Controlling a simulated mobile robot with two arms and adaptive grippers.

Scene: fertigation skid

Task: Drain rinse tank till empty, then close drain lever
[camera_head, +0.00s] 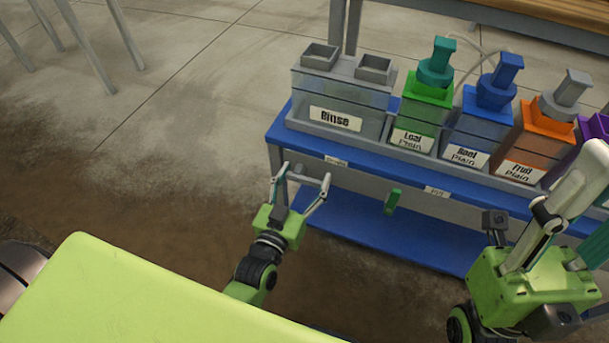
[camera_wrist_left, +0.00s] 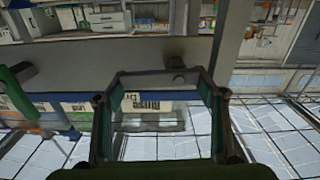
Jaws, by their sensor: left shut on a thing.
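The Rinse tank (camera_head: 340,97) is a grey translucent box with two open square tops, at the left end of the blue skid. Its fluid level is hard to make out. My left gripper (camera_head: 304,181) is in front of the skid's shelf edge, below this tank. Its fingers stand apart and are shut on a grey bar, apparently the drain lever (camera_head: 301,180), between them.
Leaf (camera_head: 422,112), Root (camera_head: 478,125) and Fruit (camera_head: 535,140) tanks stand right of the Rinse tank. A green lever (camera_head: 393,201) hangs below the Leaf tank. The blue lower shelf (camera_head: 400,232) lies beneath.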

